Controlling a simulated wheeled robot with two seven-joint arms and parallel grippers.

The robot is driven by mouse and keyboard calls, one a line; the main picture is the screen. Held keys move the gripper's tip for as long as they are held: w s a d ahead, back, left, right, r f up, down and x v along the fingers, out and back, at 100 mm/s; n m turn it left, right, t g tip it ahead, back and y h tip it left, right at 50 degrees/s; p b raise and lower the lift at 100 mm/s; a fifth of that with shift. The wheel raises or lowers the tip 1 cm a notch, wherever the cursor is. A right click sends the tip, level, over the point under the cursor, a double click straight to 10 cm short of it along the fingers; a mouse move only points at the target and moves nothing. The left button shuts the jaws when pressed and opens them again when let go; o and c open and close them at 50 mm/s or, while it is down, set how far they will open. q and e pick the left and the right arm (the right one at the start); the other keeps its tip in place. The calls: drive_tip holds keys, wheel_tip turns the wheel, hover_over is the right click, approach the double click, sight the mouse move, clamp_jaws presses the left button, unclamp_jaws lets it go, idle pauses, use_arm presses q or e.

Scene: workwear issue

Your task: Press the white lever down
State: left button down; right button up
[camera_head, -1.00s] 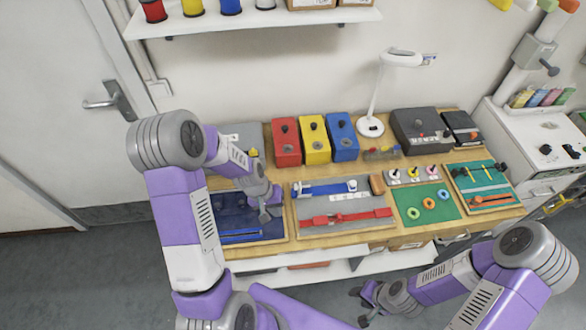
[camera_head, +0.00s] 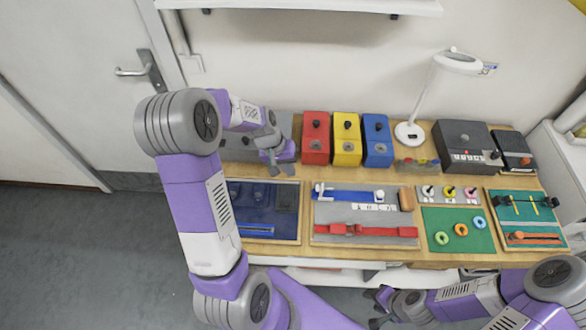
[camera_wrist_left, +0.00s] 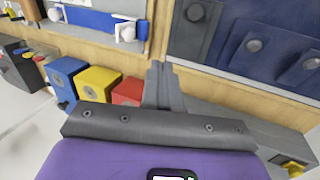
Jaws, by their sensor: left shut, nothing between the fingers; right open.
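Three small levers with black handles stand in a row on a grey plate right of centre in the head view; the leftmost has a white base (camera_head: 428,191), beside a yellow one (camera_head: 449,191) and a pink one (camera_head: 470,192). I take the white-based one as the white lever, but cannot be sure. My left gripper (camera_head: 281,168) is shut and empty, left of the red box and well away from these levers. Its closed fingers (camera_wrist_left: 163,85) point up in the left wrist view. My right gripper (camera_head: 380,305) is open, low in front of the bench.
Red (camera_head: 315,140), yellow (camera_head: 347,141) and blue (camera_head: 378,142) boxes stand at the back. A lamp (camera_head: 409,133) and dark grey box (camera_head: 464,140) are farther right. A dark blue board (camera_head: 262,208), blue-and-red strap board (camera_head: 345,212) and green mat (camera_head: 474,236) lie in front.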

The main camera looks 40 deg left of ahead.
sight(320, 190)
use_arm(q)
drive_tip(key=x, duration=0.7)
drive_tip(key=shift+f, duration=0.35)
drive_tip(key=shift+w+d+r, duration=0.1)
drive_tip(key=shift+w+d, duration=0.25)
drive_tip(key=shift+d, duration=0.25)
drive_tip(key=shift+w+d, duration=0.35)
drive_tip(key=shift+d, duration=0.2)
drive_tip(key=shift+w+d, duration=0.3)
drive_tip(key=shift+d, duration=0.3)
drive_tip(key=shift+w+d+r+y+p, duration=0.15)
drive_tip(key=shift+y+p, duration=0.25)
drive_tip(key=shift+p, duration=0.45)
drive_tip(key=shift+d, duration=0.1)
